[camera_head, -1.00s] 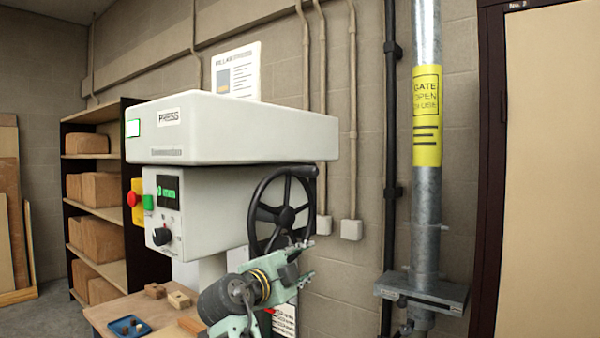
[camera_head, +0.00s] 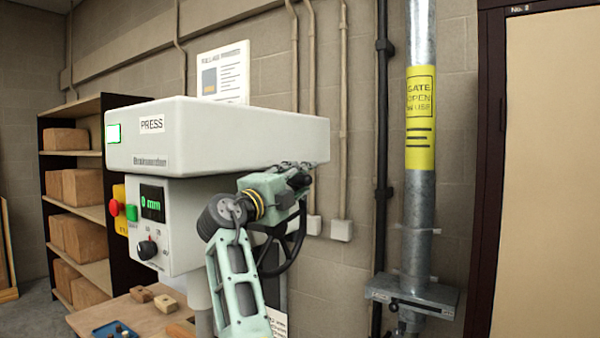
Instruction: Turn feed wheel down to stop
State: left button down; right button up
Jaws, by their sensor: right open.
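The feed wheel (camera_head: 297,246), a black spoked handwheel, is on the right side of the white press (camera_head: 228,133). Only its lower and right rim shows; my right arm hides the rest. My right gripper (camera_head: 298,176) is at the upper part of the wheel, just under the press head's right end. It is open; the picture is too small to tell whether its fingers touch the rim. The press display (camera_head: 152,203) reads 0 mm in green. My left gripper is out of view.
A red button (camera_head: 115,208), a green button (camera_head: 131,213) and a black knob (camera_head: 147,250) are on the press front. Wooden blocks (camera_head: 141,294) and a blue tray (camera_head: 112,328) are on the bench. A metal duct (camera_head: 420,210) with a bracket stands at right.

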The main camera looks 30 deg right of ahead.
jog(key=shift+w+d, duration=0.15)
jog(key=shift+w, duration=0.05)
grip_shut()
dwell(0.3)
